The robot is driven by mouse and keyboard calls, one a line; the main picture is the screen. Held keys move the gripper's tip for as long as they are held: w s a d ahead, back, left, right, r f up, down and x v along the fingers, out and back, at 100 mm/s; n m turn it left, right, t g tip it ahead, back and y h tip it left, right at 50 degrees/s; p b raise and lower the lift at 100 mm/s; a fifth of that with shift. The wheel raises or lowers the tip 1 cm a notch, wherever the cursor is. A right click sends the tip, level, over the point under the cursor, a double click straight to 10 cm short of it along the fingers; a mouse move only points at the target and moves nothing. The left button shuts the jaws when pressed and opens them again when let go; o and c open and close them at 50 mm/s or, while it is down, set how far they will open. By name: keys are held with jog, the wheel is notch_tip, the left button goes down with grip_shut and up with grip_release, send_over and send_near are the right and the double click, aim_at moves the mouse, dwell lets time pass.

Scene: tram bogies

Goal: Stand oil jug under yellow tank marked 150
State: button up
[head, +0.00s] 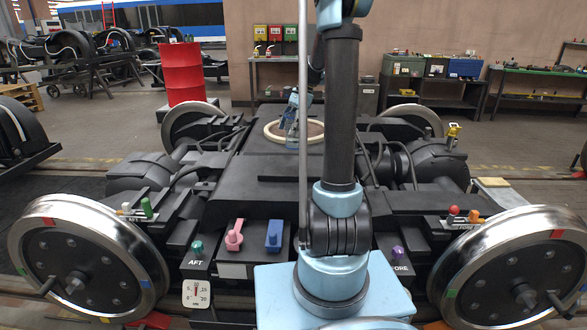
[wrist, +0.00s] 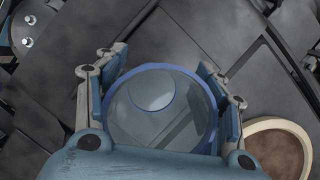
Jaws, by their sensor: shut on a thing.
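My gripper (wrist: 160,105) is shut on a clear, round, open-topped vessel with a blue rim (wrist: 158,68), which looks like the oil jug. Its fingers press on its left and right sides. In the head view my gripper (head: 293,120) is over the middle of the bogie, near a cream ring, and the jug cannot be made out clearly there. Small coloured tanks (head: 275,32) hang in a row on the back wall. Their markings are too small to read, so I cannot tell which is marked 150. Small containers (head: 270,51) stand below them.
The black bogie (head: 250,165) with large steel wheels (head: 88,255) fills the foreground. The cream ring (head: 273,131) lies on its top. A red drum (head: 184,72) stands behind at left. Benches with boxes (head: 465,67) line the back wall. Open floor lies between bogie and wall.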

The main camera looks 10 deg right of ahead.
aim_at(291, 147)
jog(key=shift+s+a+r+m+t, duration=0.15)
jog(key=shift+s+m, duration=0.25)
jog(key=shift+s, duration=0.1)
jog(key=shift+s+a+r+m+t, duration=0.1)
jog(key=shift+s+r+m+t, duration=0.05)
jog(key=shift+s+m, duration=0.3)
notch_tip(291, 147, down, 10)
jog(key=shift+s+r, duration=0.1)
jog(key=o, duration=1.2)
